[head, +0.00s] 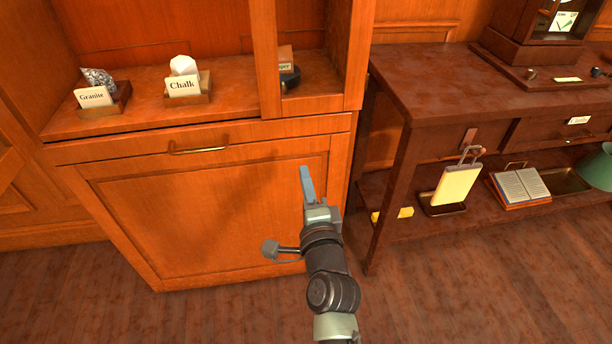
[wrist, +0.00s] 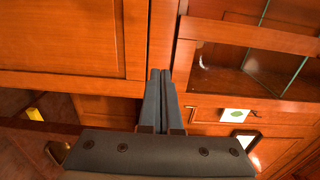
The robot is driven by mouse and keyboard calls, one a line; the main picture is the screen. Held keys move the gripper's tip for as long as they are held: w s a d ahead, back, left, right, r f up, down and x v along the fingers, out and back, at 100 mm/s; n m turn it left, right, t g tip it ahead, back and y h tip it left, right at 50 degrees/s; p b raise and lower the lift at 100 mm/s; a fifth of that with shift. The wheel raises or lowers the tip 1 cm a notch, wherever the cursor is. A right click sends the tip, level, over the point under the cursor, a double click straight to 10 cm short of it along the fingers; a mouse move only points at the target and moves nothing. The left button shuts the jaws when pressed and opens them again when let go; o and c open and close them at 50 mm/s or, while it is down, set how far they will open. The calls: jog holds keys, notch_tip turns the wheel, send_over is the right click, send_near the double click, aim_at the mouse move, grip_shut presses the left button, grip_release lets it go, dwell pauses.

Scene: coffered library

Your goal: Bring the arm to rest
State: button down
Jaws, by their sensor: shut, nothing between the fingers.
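My gripper (head: 306,183) is held out in front of the lower door of the wooden cabinet (head: 205,225), near the door's right side. Its two blue-grey fingers are together with nothing between them. In the wrist view the closed fingers (wrist: 160,90) point toward the cabinet's wooden front. Whether the fingertips touch the wood cannot be told from these views. My arm reaches up from the bottom of the head view.
The cabinet shelf holds a granite sample (head: 98,80), a chalk sample (head: 184,66) and a partly hidden third sample (head: 288,75). A dark table (head: 450,85) stands at right, with a yellow clipboard (head: 456,185) and an open book (head: 522,186) below. Floor (head: 220,312) in front is clear.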

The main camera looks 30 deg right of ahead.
jog(key=a+r+n+t+y, duration=0.15)
jog(key=a+r+n, duration=0.25)
jog(key=r, duration=0.5)
jog(key=a+r+n+t+y, duration=0.15)
jog(key=a+r+n, duration=0.25)
jog(key=r, duration=0.5)
jog(key=a+r+n+t+y, duration=0.1)
jog(key=a+r+n+t, duration=0.15)
jog(key=a+r, duration=0.45)
jog(key=s+a+r+n+t+y, duration=0.15)
jog(key=s+a+r+n, duration=0.25)
jog(key=s+r+n, duration=0.55)
jog(key=s+a+r+n+t, duration=0.25)
jog(key=s+r, duration=0.35)
jog(key=r, duration=0.8)
notch_tip(320, 180, up, 30)
jog(key=p, duration=3)
jog(key=shift+w+a+f+m+t, duration=0.25)
jog(key=shift+a+m+t, duration=0.1)
jog(key=shift+a+m, duration=0.1)
